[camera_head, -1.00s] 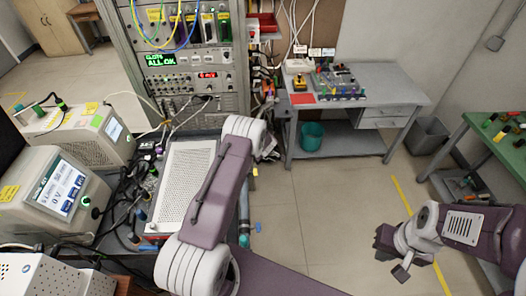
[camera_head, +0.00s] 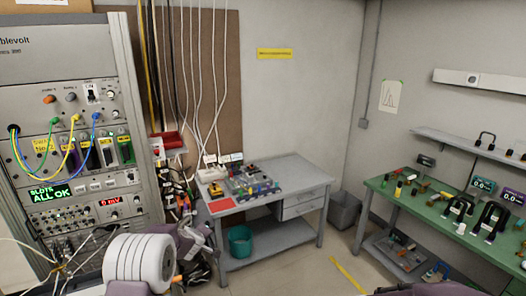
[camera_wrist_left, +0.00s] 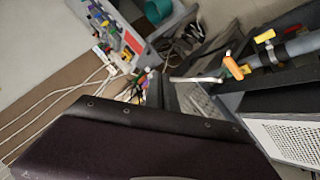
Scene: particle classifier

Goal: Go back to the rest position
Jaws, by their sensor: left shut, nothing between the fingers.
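My left arm comes in at the bottom left of the head view, with a white ringed joint and a purple link. Its wrist and left gripper (camera_head: 203,252) show as a dark, partly hidden shape beside the rack; the gripper is shut with nothing held. In the left wrist view a dark purple part of my own arm fills the lower left, and the fingertips do not show clearly. My right gripper is out of view; only a purple strip of my right arm shows at the bottom right of the head view.
The instrument rack (camera_head: 150,120) stands close to my left arm. A grey table (camera_head: 300,172) with a teal bin (camera_head: 240,241) below it is ahead. A green workbench (camera_head: 440,218) stands at the right. Open floor shows between them.

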